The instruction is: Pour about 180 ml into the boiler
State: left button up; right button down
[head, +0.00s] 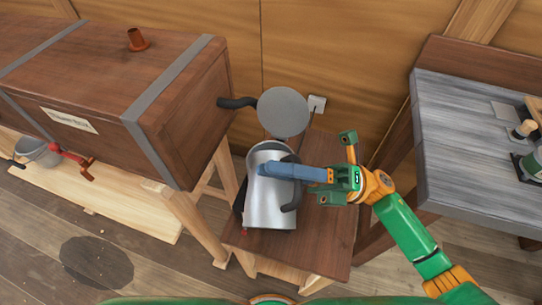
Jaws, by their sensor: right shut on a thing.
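My right gripper (264,170) comes in from the right, with its blue fingers closed across the dark curved handle of a metal jug (265,210). The jug is a pale steel cylinder, and its open mouth shows at the top. It looks nearly upright; I see no liquid or stream. Just behind it a round grey disc (283,113) stands raised, seemingly the boiler's open lid. The rest of the boiler seems mostly hidden behind or under the jug. I cannot tell how high the jug is above it. My left gripper is out of view.
A small wooden stand (325,235) is below the jug. A long wooden box (180,120) with metal bands is at left, and a dark pipe (237,102) leaves its end. A grey-topped bench (455,130) with bottles is at right. A bucket (40,152) is at far left.

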aim_at(280, 207)
jog(key=shift+w+d+r+m+t+p, duration=0.1)
jog(key=shift+w+r+m+t+p, duration=0.3)
jog(key=shift+w+m, duration=0.45)
dwell(0.5)
jog(key=s+f+n+b, duration=0.1)
jog(key=s+f+n+g+b, duration=0.1)
jog(key=f+b, duration=0.1)
jog(key=s+n+g+b, duration=0.1)
jog(key=n+b, duration=0.1)
jog(key=s+f+n+g+h+b, duration=0.1)
jog(key=n+b, duration=0.1)
jog(key=n, duration=0.1)
jog(key=shift+s+d, duration=0.1)
jog(key=shift+r+p, duration=0.3)
jog(key=shift+r, duration=0.25)
jog(key=shift+f+n+h+b, duration=0.3)
jog(key=shift+f+n+b, duration=0.1)
jog(key=shift+b, duration=0.2)
jog(key=shift+s+r, duration=0.15)
jog(key=shift+r, duration=0.05)
